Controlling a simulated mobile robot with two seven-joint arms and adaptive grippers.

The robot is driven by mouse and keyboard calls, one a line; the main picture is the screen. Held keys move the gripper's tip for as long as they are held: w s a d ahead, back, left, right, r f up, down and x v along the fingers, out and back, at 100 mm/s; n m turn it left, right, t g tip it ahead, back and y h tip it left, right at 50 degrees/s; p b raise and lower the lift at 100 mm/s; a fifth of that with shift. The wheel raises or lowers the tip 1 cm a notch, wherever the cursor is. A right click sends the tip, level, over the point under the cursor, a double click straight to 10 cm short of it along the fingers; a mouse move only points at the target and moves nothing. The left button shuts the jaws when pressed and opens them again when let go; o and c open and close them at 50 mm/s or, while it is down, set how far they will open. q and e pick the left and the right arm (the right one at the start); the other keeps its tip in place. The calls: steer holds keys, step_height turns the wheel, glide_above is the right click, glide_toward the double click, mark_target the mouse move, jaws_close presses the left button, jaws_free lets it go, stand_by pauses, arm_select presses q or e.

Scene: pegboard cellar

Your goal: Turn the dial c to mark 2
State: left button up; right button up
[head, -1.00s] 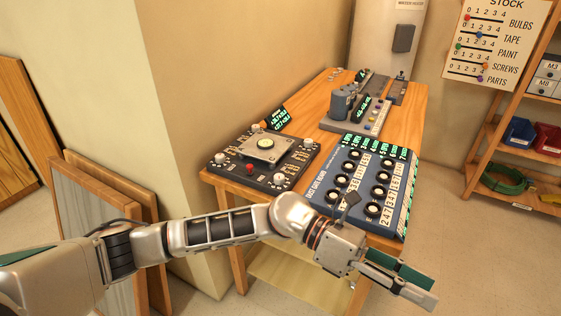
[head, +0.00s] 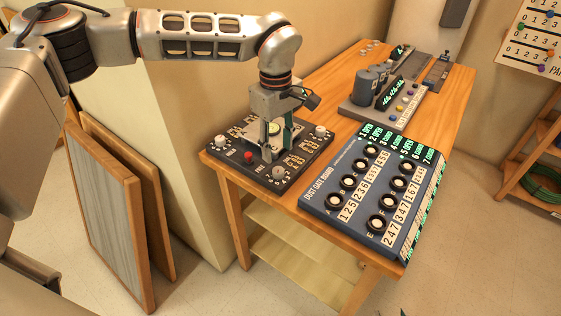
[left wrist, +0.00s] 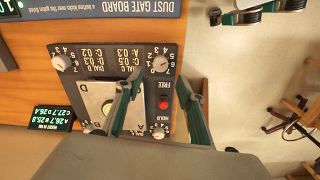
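A black control panel (head: 240,170) lies on the near left of the wooden table, with white knobs near its corners and a red button (head: 248,155). My left gripper (head: 277,153) points down over it, fingers apart and empty. In the left wrist view, the fingertips lie to either side of a line to a white dial (left wrist: 160,63) with a red pointer, beside the printed "DIAL C" label. I cannot tell if they touch it, nor read its mark. This appears to be the near knob (head: 278,171). Another dial (left wrist: 60,63) sits further left. Part of my right gripper (left wrist: 250,12) shows at the top.
The blue dust gate board (head: 325,200) with several black-ringed knobs lies right of the panel. A grey machine (head: 375,105) stands further back. A small display (left wrist: 50,118) stands beside the panel. Framed boards (head: 110,200) lean left of the table.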

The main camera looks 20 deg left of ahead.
mark_target(278, 170)
arm_select(q)
step_height(278, 170, down, 7)
steer(key=shift+d+f, duration=0.1)
steer(key=shift+f, duration=0.1)
stand_by(0.3)
jaws_close()
